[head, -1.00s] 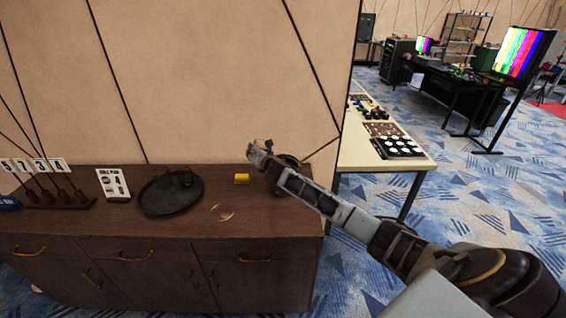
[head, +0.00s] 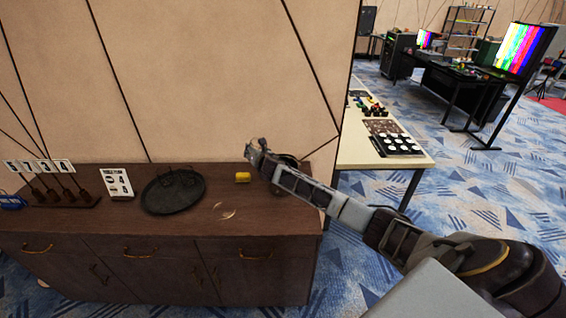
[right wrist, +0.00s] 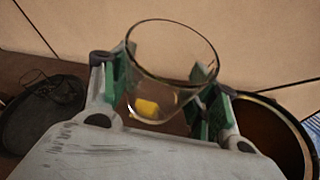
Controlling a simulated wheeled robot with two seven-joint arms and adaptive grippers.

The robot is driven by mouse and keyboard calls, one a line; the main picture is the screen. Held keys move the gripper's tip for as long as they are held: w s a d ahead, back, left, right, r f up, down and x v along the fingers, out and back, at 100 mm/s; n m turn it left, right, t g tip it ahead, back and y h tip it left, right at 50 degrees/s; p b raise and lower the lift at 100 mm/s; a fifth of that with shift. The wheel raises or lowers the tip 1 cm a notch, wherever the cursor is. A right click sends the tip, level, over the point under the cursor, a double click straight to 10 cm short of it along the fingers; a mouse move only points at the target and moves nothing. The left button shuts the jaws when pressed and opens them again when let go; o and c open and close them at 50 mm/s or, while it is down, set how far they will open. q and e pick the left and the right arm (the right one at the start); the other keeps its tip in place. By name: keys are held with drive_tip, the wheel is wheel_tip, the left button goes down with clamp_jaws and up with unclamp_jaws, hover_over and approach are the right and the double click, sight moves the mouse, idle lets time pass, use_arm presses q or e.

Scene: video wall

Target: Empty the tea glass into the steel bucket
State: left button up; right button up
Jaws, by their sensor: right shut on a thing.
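My right gripper (right wrist: 160,88) is shut on the clear tea glass (right wrist: 172,60), its green-padded fingers on either side. The glass looks upright or only slightly tilted; I cannot tell what it holds. In the head view my right gripper (head: 254,153) is above the right end of the sideboard, and the glass is hardly visible. The bucket (right wrist: 274,130), round with a dark rim and brownish inside, stands just right of the gripper in the wrist view. In the head view it is mostly hidden behind my arm. My left gripper is not in view.
A yellow block (head: 243,177) lies on the brown sideboard (head: 130,225); it shows through the glass in the wrist view. A dark round tray (head: 173,192), a number card (head: 117,182) and a row of numbered pegs (head: 55,190) are to the left. The wall is close behind.

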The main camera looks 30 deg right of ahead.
drive_tip(key=shift+w+a+f+n+g+h, duration=0.2)
drive_tip(key=shift+a+f+n, duration=0.1)
drive_tip(key=shift+f, duration=0.25)
drive_tip(key=shift+w+a+f+n+g+h, duration=0.1)
drive_tip(key=shift+a+f+n+g, duration=0.15)
drive_tip(key=shift+f, duration=0.25)
drive_tip(key=shift+w+a+f+n+g+h, duration=0.25)
drive_tip(key=shift+a+f+n+h, duration=0.15)
drive_tip(key=shift+n, duration=0.35)
